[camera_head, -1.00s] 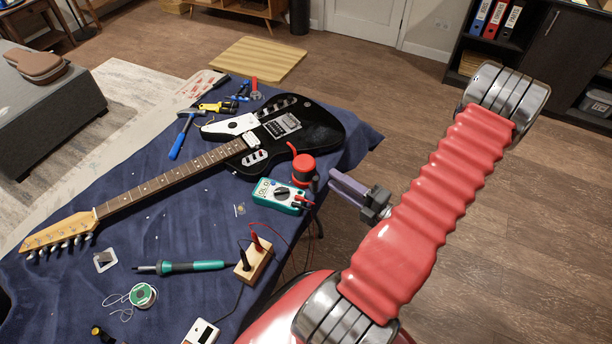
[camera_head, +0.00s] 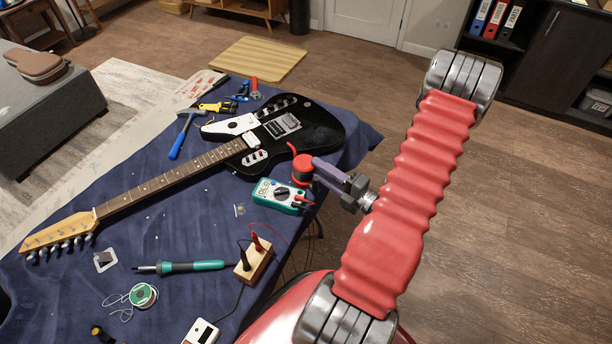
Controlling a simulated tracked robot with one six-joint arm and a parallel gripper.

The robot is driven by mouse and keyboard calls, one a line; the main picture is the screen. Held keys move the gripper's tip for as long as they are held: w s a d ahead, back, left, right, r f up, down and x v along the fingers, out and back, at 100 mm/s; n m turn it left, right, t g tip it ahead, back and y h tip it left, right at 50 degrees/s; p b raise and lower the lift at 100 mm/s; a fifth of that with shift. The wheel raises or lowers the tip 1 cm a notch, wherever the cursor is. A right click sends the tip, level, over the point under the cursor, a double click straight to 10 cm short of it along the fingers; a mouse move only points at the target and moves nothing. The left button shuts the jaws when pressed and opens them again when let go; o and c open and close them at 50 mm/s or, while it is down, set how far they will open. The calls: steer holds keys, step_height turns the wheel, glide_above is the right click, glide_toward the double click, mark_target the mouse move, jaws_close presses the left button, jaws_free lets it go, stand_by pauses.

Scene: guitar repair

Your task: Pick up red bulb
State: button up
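The red bulb (camera_head: 302,163) is a small rounded red thing with a dark lower part and a thin red tip pointing up and left. It stands on the blue cloth near the table's right edge, between the guitar and the multimeter. My gripper (camera_head: 318,168) reaches in from the right, with its purple-grey fingers at the bulb's right side. The fingers overlap the bulb's right edge in this view. I cannot tell whether they touch it or how far apart they are. The bulb's right side is partly hidden.
A black-and-white electric guitar (camera_head: 290,128) lies just behind and left of the bulb. A teal multimeter (camera_head: 278,194) with red leads lies just in front. A wooden block with plugs (camera_head: 253,262) and a soldering iron (camera_head: 180,267) lie nearer. Floor is open to the right.

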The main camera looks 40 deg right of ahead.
mark_target(307, 160)
steer(key=shift+w, duration=0.1)
steer(key=shift+w+a+r, duration=0.1)
steer(key=shift+w+a, duration=0.1)
steer(key=shift+w, duration=1.05)
steer(key=shift+w+a+r, duration=0.1)
steer(key=shift+w+a, duration=0.05)
steer(key=shift+w, duration=1.1)
jaws_close()
